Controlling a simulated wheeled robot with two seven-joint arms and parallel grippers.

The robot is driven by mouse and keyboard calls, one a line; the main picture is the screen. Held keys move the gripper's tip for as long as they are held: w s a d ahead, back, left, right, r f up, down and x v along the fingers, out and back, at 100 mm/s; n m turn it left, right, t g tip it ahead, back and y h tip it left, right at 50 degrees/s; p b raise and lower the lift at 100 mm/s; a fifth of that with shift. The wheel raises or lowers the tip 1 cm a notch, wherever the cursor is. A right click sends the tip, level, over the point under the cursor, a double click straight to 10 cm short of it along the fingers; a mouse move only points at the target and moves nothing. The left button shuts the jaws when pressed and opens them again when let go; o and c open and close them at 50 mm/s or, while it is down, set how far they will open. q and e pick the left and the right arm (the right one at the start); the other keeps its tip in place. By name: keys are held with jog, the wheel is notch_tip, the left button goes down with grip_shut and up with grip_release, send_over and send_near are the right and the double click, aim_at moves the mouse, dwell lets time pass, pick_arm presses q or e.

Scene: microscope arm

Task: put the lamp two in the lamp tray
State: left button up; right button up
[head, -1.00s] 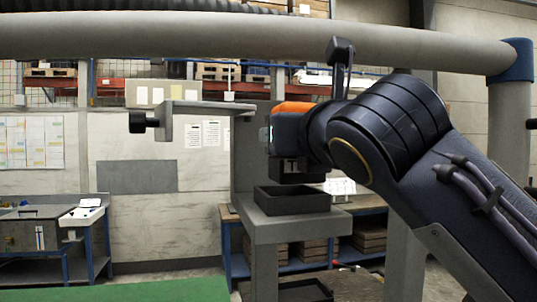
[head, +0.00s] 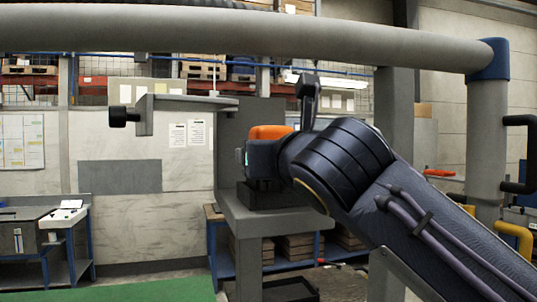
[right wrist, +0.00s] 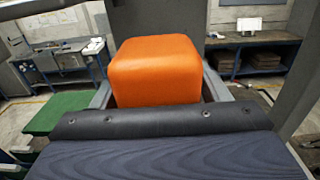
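My right arm reaches in from the right in the head view. Its right gripper (head: 265,165) hangs just over the lamp tray, below an orange block that rides on the end of the arm. The orange block fills the middle of the right wrist view and hides the fingers there. The dark lamp tray (head: 252,198) sits on the grey stand (head: 245,215), mostly hidden behind the gripper and arm. I cannot make out the lamp two, nor whether the fingers hold anything. My left gripper is out of view.
A grey bracket arm (head: 185,103) with a black knob (head: 122,116) juts left from the stand's upright. A thick grey pipe frame (head: 250,40) crosses above. A dark bin (head: 285,290) lies on the floor below. A side table (head: 50,235) stands far left.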

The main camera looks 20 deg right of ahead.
jog(key=shift+o, duration=1.1)
jog(key=shift+r, duration=0.15)
jog(key=s+b, duration=0.1)
jog(key=s, duration=1.1)
jog(key=shift+d+b, duration=0.2)
jog(key=shift+b, duration=0.15)
